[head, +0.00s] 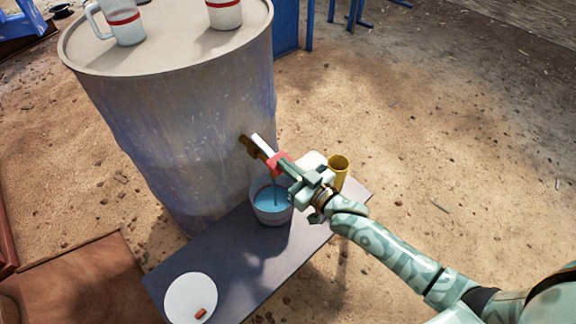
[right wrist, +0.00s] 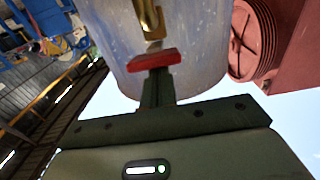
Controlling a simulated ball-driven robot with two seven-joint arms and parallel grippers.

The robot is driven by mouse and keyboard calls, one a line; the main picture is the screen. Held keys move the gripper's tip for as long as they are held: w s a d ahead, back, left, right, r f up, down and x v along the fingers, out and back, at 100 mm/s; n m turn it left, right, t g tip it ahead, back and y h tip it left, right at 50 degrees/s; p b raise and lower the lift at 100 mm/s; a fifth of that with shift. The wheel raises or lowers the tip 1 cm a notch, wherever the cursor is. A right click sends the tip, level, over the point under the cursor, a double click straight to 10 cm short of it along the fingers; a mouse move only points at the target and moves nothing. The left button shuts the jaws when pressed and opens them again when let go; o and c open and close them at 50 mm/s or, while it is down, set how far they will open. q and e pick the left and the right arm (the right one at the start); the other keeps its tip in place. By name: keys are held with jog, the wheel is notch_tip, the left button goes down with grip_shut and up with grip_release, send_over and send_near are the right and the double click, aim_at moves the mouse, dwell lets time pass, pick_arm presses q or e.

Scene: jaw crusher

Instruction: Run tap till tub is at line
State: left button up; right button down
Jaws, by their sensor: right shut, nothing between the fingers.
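A brass tap (head: 249,146) sticks out of the side of the large metal drum (head: 190,130); it also shows in the right wrist view (right wrist: 149,20). Its red handle (head: 278,162) shows in the right wrist view (right wrist: 154,60), right in front of my fingers. My right gripper (head: 292,172) is shut and empty, with its tips at the red handle; I cannot tell whether they touch. A pale tub (head: 272,217) stands on the bench below the tap. It holds blue water, and a thin stream falls into it. A reddish mark shows near its rim, partly hidden. My left gripper is not in view.
A dark bench (head: 240,262) carries a white disc (head: 188,296) with a small orange-red piece, and a yellow cup (head: 339,171) stands near its far end. A white jug (head: 124,24) and a white cup (head: 225,14) stand on the drum. Sandy ground lies around.

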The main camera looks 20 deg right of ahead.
jog(key=shift+f, duration=0.1)
dwell(0.3)
